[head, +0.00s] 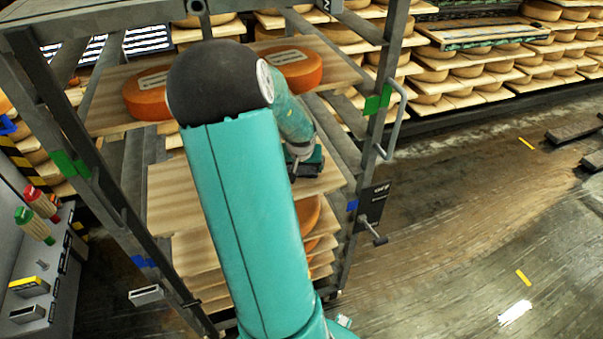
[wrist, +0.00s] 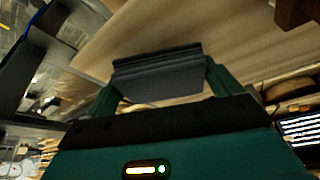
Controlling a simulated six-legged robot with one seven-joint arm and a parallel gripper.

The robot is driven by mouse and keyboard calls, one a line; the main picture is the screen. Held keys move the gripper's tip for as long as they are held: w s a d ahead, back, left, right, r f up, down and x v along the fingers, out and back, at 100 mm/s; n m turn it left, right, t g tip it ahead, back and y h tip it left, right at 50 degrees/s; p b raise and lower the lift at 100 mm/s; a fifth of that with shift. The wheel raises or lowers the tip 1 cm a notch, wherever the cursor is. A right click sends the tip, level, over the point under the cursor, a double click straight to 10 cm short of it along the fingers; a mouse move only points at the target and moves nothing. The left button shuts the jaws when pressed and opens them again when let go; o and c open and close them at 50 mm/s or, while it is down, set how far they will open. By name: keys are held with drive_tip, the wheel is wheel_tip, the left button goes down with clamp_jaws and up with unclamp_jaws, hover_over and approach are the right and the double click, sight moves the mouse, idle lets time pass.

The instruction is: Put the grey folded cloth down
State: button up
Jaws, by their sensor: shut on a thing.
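My gripper (wrist: 158,82) is shut on the grey folded cloth (wrist: 158,76). In the wrist view the cloth is a dark grey layered block held between the two green fingers. A pale wooden shelf board (wrist: 235,30) is beyond the cloth; I cannot tell whether they touch. In the head view my gripper (head: 305,165) is at the right part of a middle shelf board (head: 330,183) in the rack, partly hidden by my teal arm. The cloth cannot be made out clearly there.
Orange cheese wheels (head: 292,68) and (head: 147,97) sit on the board above. The rack's metal post (head: 388,75) and handle (head: 394,120) stand close to the right of my gripper. A grey bench (head: 40,270) with brushes (head: 36,226) is at left. Open floor (head: 450,230) lies right.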

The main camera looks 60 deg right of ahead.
sight(301, 174)
drive_tip(key=shift+f, duration=1.55)
drive_tip(key=shift+f, duration=0.15)
drive_tip(key=o, duration=0.8)
drive_tip(key=shift+c, duration=0.2)
